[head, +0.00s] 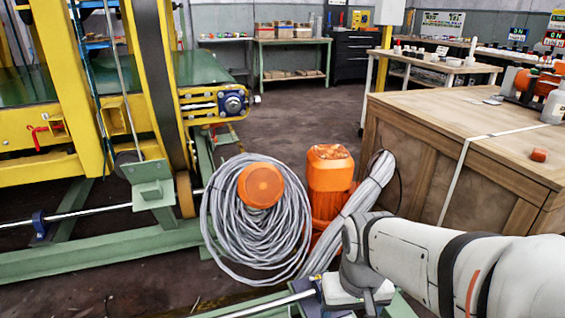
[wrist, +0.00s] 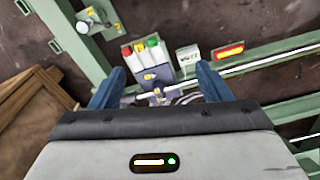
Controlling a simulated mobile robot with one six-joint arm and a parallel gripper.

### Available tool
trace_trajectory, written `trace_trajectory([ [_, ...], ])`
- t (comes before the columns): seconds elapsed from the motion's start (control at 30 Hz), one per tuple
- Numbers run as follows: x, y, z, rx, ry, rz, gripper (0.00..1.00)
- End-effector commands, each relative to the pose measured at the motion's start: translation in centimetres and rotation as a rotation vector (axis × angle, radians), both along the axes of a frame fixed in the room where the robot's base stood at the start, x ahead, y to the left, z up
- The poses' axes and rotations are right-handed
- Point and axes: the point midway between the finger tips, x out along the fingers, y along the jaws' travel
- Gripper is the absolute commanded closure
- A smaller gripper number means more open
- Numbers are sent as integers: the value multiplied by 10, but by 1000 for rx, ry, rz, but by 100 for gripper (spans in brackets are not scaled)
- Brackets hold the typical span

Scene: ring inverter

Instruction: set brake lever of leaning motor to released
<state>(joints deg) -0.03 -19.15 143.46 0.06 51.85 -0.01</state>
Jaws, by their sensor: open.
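In the head view an orange motor (head: 261,185) shows its round cap inside a large grey cable coil. A second orange motor (head: 330,168) stands behind it to the right; I cannot tell which one leans. In the wrist view my gripper (wrist: 160,68) is open, with its two blue fingers apart and nothing held. Between and beyond the fingers is a grey box (wrist: 148,58) with red, yellow and green tabs. A small dark lever-like part (wrist: 157,93) with yellow marks lies between the fingers, apart from them; its setting is unclear. The fingertips are hidden in the head view.
A wooden crate (head: 420,160) stands right of the motors, a yellow conveyor frame (head: 50,135) left. Dark floor (head: 300,110) behind is clear.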

Motion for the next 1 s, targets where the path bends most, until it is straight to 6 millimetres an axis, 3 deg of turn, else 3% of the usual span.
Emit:
trace_trajectory([
  [0.13,2,-2,17,-2,-4,1,42],
  [0.27,6,-7,50,-8,-13,4,52],
  [0.83,15,-18,219,-25,-70,14,99],
  [1.0,12,-15,268,-22,-88,13,100],
])
